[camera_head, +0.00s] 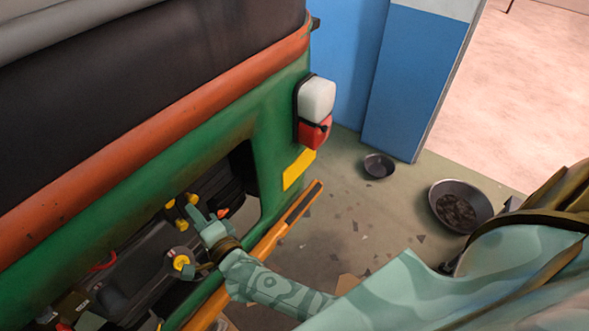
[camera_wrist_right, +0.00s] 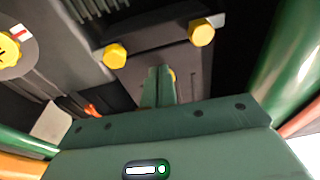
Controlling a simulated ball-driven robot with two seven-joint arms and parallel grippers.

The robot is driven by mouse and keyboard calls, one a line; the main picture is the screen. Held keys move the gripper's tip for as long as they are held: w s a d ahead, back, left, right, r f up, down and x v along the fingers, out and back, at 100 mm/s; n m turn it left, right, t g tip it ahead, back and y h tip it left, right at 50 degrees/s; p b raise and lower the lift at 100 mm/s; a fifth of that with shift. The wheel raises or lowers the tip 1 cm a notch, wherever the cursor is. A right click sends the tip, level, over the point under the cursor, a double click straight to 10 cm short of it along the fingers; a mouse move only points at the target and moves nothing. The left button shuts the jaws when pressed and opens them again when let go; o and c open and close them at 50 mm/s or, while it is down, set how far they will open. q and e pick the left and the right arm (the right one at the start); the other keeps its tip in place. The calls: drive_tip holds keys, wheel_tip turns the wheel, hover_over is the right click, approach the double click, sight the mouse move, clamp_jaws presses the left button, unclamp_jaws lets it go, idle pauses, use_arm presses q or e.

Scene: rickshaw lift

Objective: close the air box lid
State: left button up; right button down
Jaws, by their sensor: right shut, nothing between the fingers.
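My right gripper (camera_head: 198,214) reaches into the open rear bay of the green rickshaw. It is shut and empty, its tips close to two yellow knobs (camera_head: 181,201). The wrist view shows the shut fingers (camera_wrist_right: 158,82) pointing at a dark grey panel between the left yellow knob (camera_wrist_right: 115,56) and the right yellow knob (camera_wrist_right: 201,32). I cannot tell whether they touch it. The dark grey box in the bay (camera_head: 135,270) seems to be the air box. Which part is its lid, and whether it is open, I cannot tell. My left gripper is not in view.
A round yellow cap (camera_head: 181,263) sits below my right gripper. The green body (camera_head: 262,120) and orange bumper bar (camera_head: 290,215) border the bay. Two dark pans, one small (camera_head: 378,166) and one larger (camera_head: 460,206), lie on the floor to the right.

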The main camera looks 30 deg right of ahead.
drive_tip(key=shift+w+r, duration=0.1)
drive_tip(key=shift+r, duration=0.05)
drive_tip(key=s+d+b, duration=0.2)
drive_tip(key=s+d, duration=0.1)
drive_tip(key=s, duration=1.3)
drive_tip(key=shift+s+f, duration=0.15)
drive_tip(key=shift+f, duration=0.25)
drive_tip(key=shift+d+f, duration=0.1)
drive_tip(key=s+d+f+n+g+b, duration=0.25)
drive_tip(key=f+n+b, duration=0.2)
drive_tip(key=f, duration=0.95)
drive_tip(key=s+d+f+n+g+b, duration=0.25)
drive_tip(key=f+n+g+b, duration=0.2)
drive_tip(key=f, duration=0.95)
drive_tip(key=s+d+f+n+g+b, duration=0.25)
drive_tip(key=f+n+b, duration=0.2)
drive_tip(key=f, duration=0.95)
drive_tip(key=s+d+f+n+g+h+b, duration=0.1)
drive_tip(key=s+d+f+n+g+b, duration=0.2)
drive_tip(key=s+d+f, duration=0.3)
drive_tip(key=s+d+f+n+g+h+b, duration=0.2)
drive_tip(key=s+d+f+n+g+b, duration=0.1)
drive_tip(key=s+f, duration=1.1)
drive_tip(key=s+d+g+b, duration=0.1)
drive_tip(key=d+b, duration=0.1)
drive_tip(key=shift+s+d+f+g+h+b, duration=0.2)
drive_tip(key=shift+d+f+g+h+b, duration=0.1)
drive_tip(key=shift+d+f+g+b, duration=0.1)
